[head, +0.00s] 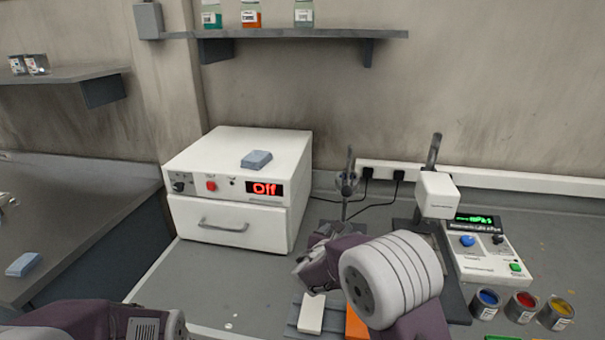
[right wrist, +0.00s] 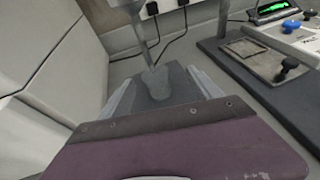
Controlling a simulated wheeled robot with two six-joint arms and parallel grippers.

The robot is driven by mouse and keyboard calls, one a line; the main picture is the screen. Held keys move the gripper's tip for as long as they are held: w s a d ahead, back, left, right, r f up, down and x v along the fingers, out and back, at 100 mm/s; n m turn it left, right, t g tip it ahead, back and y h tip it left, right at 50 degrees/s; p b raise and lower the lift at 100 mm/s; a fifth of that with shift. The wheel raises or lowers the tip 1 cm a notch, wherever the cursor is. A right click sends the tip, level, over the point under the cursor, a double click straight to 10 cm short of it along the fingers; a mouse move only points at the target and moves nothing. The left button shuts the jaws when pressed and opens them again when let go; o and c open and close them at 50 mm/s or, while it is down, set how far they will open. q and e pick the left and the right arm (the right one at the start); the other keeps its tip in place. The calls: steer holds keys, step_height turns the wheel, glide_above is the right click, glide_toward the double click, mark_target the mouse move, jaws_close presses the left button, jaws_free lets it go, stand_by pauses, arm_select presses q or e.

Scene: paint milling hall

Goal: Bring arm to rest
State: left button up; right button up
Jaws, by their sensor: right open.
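My right arm reaches in from the bottom right of the head view, with its gripper (head: 323,233) above the bench, mostly hidden behind its own purple and white links. In the right wrist view the right gripper (right wrist: 163,88) is open, its two grey fingers apart. The grey base of a stand (right wrist: 170,80) shows beyond and between the fingers; I cannot tell whether they touch it. My left arm shows only as a purple link at the bottom left of the head view; its gripper is out of view.
A white oven (head: 240,185) reading "Off" stands left of the right gripper, a blue-grey block (head: 256,159) on top. A stand (head: 346,185) rises behind the gripper. A control box (head: 490,262) and several paint cans (head: 521,307) are right. A white block (head: 311,313) lies in front.

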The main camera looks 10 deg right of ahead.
steer(key=d+r+m+h+p, duration=0.1)
steer(key=d+r, duration=0.3)
steer(key=r, duration=0.1)
steer(key=s+d+f+m+g+h+p, duration=0.1)
steer(key=s+d+m+g+p, duration=0.1)
steer(key=s+d+m+g, duration=0.5)
steer(key=s+f+m+g+y, duration=0.1)
steer(key=s+f+m, duration=0.1)
steer(key=s+m, duration=0.2)
steer(key=s+a+f+m+g+y, duration=0.1)
steer(key=s+f+m+y, duration=0.1)
steer(key=s, duration=0.7)
steer(key=s+f+m+g+y+p, duration=0.1)
steer(key=s+f+m, duration=0.3)
steer(key=s+m, duration=0.2)
steer(key=shift+s+a+f+g, duration=0.1)
steer(key=shift+s+a+g, duration=0.1)
steer(key=shift+s, duration=0.2)
steer(key=shift+s+a+g, duration=0.1)
steer(key=shift+s+g, duration=0.1)
steer(key=shift+s, duration=0.15)
steer(key=s+a+f+m+y, duration=0.3)
steer(key=a+m+y, duration=0.1)
steer(key=a+m, duration=0.4)
steer(key=m, duration=0.2)
steer(key=shift+a+m+y, duration=0.3)
steer(key=shift+a+y, duration=0.05)
steer(key=shift+y, duration=0.05)
steer(key=shift+s+f, duration=0.1)
steer(key=shift+s, duration=0.05)
